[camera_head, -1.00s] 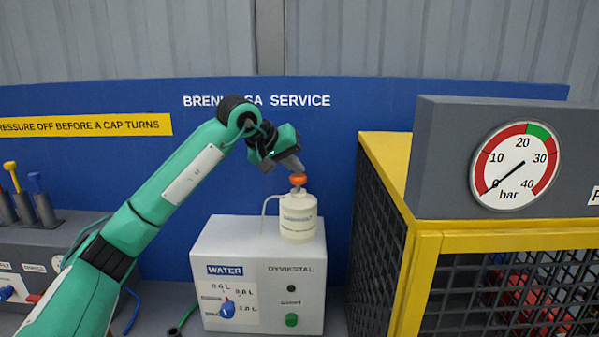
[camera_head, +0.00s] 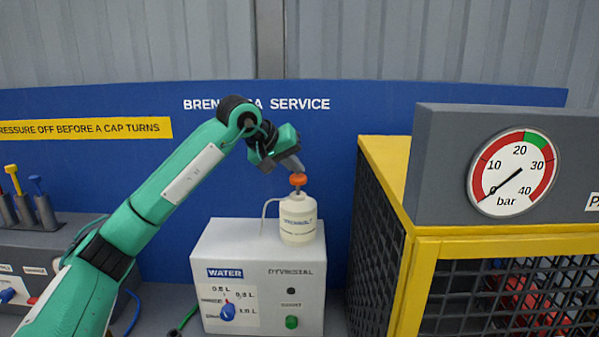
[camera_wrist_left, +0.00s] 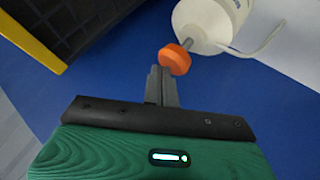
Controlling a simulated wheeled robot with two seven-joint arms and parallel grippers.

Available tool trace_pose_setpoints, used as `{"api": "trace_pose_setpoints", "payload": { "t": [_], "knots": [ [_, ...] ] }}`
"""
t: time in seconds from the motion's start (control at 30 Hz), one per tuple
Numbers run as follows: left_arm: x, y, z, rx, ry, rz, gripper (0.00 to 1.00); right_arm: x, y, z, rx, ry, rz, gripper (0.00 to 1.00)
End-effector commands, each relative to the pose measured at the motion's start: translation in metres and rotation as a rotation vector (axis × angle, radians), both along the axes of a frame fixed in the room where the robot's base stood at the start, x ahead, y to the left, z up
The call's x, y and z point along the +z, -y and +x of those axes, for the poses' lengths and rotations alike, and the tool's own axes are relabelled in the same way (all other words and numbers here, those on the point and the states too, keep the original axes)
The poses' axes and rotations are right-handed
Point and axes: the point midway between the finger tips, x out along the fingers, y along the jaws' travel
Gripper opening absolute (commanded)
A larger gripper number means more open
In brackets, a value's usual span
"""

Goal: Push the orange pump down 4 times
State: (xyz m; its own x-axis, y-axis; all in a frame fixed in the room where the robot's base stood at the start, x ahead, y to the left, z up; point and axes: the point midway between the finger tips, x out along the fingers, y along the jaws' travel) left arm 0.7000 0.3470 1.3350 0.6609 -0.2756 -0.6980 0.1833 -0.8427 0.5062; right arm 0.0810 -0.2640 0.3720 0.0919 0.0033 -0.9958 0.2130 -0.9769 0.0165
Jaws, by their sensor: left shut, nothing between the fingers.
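The orange pump (camera_head: 298,180) sits on a short grey stem on top of a cream-white bottle (camera_head: 299,222). The bottle stands upright on a white box. My left gripper (camera_head: 298,167) is shut and empty, slanting down with its tips just above the orange pump. In the left wrist view the shut fingers (camera_wrist_left: 160,75) end right beside the orange pump (camera_wrist_left: 175,59), and the stem shows between it and the bottle (camera_wrist_left: 212,18). I cannot tell whether the tips touch the pump. My right gripper is out of view.
The white box (camera_head: 240,255) has a blue dial (camera_head: 228,311) and a green button (camera_head: 292,322). A yellow-framed mesh cage (camera_head: 377,240) stands close on the right, with a pressure gauge (camera_head: 514,174) above. A blue panel (camera_head: 90,165) is behind.

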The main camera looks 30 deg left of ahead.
Motion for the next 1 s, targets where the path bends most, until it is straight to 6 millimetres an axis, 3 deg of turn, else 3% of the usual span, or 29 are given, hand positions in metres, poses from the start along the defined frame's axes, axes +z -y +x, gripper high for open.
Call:
{"api": "trace_pose_setpoints", "payload": {
  "t": [0.23,0.8,1.0],
  "knots": [
    [0.003,0.0,0.0,0.001,0.001,0.0,0.0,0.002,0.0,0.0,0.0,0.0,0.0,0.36],
    [0.059,0.0,0.0,0.001,0.002,0.0,0.0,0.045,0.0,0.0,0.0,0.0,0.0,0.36],
    [0.06,0.0,0.0,0.0,0.001,-0.001,0.0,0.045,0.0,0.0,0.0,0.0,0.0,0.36]
  ]
}}
